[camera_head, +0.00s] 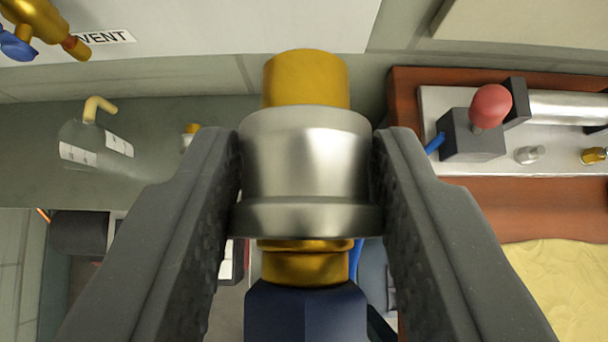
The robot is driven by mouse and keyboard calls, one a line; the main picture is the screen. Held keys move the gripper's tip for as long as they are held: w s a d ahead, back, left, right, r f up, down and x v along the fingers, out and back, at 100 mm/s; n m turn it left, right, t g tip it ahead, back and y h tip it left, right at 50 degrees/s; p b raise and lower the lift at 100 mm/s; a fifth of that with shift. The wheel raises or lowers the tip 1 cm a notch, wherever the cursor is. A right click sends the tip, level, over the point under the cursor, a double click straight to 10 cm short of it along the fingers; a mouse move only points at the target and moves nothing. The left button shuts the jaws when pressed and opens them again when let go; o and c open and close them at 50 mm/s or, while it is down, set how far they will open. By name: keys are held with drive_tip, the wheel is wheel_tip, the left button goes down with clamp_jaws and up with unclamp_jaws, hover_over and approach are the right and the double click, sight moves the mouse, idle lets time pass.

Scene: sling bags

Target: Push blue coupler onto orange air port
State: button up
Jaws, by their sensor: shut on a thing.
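My gripper (308,150) is shut on the coupler (305,155), with one dark ridged finger on each side of its silver collar. The coupler has a brass end above the collar, a brass neck below it and a dark blue faceted body (304,308) at the bottom edge. I cannot tell from this view whether the brass end touches anything. I cannot make out an orange air port; the coupler and fingers cover the middle of the view.
A red-brown board (410,90) at the right carries a red-knobbed valve (490,105) and small fittings. A brass valve (38,20) is at the top left by a "VENT" label (105,37). A clear bottle (95,145) stands left. Crumpled yellow cloth (565,285) lies lower right.

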drive_tip(key=shift+w+p, duration=0.3)
drive_tip(key=shift+w, duration=2.6)
drive_tip(key=shift+b, duration=0.5)
drive_tip(key=shift+w+r, duration=0.1)
drive_tip(key=shift+w, duration=1.45)
drive_tip(key=o, duration=1.1)
drive_tip(key=shift+o, duration=0.3)
drive_tip(key=shift+s, duration=0.1)
wheel_tip(320, 180, up, 9)
drive_tip(key=b, duration=0.1)
hover_over(305, 298)
